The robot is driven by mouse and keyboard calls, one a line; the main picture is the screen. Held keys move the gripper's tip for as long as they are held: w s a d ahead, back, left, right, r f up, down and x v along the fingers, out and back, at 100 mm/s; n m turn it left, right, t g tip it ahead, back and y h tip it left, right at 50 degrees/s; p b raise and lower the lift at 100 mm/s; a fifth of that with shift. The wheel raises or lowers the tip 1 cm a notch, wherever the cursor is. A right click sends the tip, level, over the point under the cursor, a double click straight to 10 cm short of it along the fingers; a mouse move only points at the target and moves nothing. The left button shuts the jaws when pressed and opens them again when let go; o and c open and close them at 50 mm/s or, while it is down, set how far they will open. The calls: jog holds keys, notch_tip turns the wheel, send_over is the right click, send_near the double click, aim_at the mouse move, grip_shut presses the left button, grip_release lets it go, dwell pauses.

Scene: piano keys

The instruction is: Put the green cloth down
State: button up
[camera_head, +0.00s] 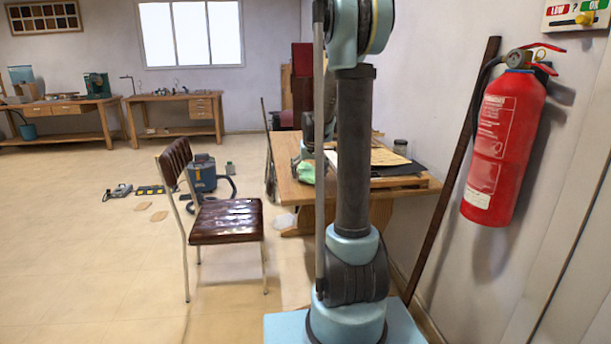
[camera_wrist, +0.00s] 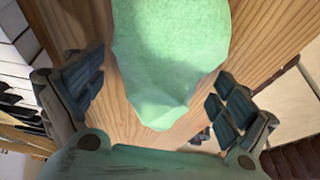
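The green cloth (camera_wrist: 170,50) is a pale green crumpled lump over the wooden table top in the wrist view. In the head view the cloth (camera_head: 306,172) shows at the left edge of the wooden table (camera_head: 290,192). My gripper (camera_wrist: 160,75) is open, with its two dark fingers wide apart on either side of the cloth's near end. A gap of wood shows between the left finger and the cloth; the right finger is close to the cloth's edge.
White and black piano keys (camera_wrist: 18,60) lie at the left of the wrist view. A brown chair (camera_head: 226,220) stands left of the table. A red fire extinguisher (camera_head: 505,145) hangs on the right wall.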

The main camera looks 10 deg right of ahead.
jog(key=v, duration=1.1)
jog(key=shift+s+r, duration=0.15)
jog(key=shift+r, duration=0.1)
jog(key=shift+s+r, duration=0.1)
jog(key=shift+r, duration=0.1)
jog(key=s+f+g, duration=0.1)
jog(key=s+f, duration=0.1)
jog(key=s, duration=0.9)
jog(key=s+f, duration=0.3)
jog(key=s, duration=0.9)
jog(key=s+f, duration=0.5)
jog(key=s, duration=0.3)
jog(key=s+a+f+g, duration=0.1)
jog(key=s+f, duration=0.5)
jog(key=s, duration=0.2)
jog(key=shift+a, duration=0.25)
jog(key=shift+w+f, duration=0.25)
jog(key=shift+w, duration=0.2)
